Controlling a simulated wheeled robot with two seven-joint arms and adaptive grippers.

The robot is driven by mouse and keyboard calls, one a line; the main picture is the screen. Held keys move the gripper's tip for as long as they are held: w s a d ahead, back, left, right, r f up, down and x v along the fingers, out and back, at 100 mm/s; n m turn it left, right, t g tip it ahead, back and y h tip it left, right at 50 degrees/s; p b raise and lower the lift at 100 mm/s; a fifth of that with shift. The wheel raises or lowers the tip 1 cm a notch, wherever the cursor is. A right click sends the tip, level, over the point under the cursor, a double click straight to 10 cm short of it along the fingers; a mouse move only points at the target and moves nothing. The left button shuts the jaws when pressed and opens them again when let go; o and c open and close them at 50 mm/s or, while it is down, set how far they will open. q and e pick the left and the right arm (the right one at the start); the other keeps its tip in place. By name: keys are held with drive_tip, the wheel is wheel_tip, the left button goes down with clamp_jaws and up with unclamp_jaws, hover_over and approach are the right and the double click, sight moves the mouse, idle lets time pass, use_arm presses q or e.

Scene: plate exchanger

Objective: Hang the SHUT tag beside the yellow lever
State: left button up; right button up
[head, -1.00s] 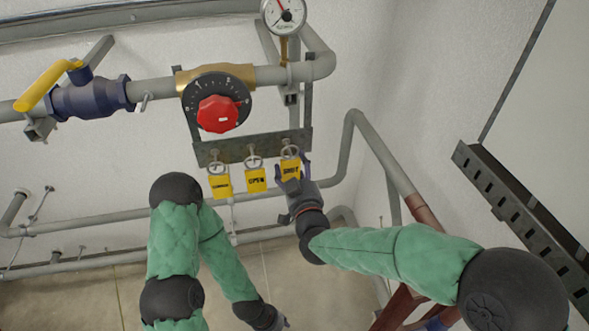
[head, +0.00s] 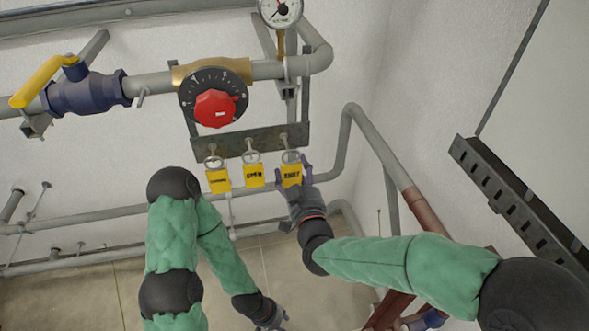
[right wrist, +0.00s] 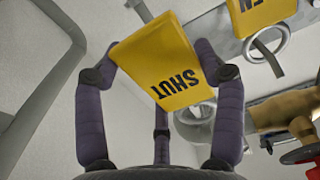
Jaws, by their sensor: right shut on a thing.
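The yellow SHUT tag (head: 291,174) is at the right end of the tag rail (head: 262,142); it also shows in the right wrist view (right wrist: 160,62). My right gripper (head: 292,180) is shut on its sides. A ring (head: 290,156) shows just above the tag in the head view; I cannot tell whether it is still around its peg. The yellow lever (head: 42,82) sits on a blue valve (head: 88,93) at the upper left, far from the tag. My left gripper (head: 271,318) is low in the head view, away from the tags, its fingers too small to read.
The OPEN tag (head: 254,176) and another yellow tag (head: 218,180) hang left of the SHUT tag. A red knob (head: 215,108) on a black dial is above the rail. A grey pipe (head: 349,145) bends down at right. A gauge (head: 281,11) stands above.

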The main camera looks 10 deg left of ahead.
sight(296, 175)
use_arm(q)
drive_tip(key=shift+r, duration=0.25)
use_arm(e)
drive_tip(key=shift+v, duration=2.15)
use_arm(q)
drive_tip(key=shift+p, duration=0.3)
use_arm(e)
drive_tip(key=shift+r, duration=0.2)
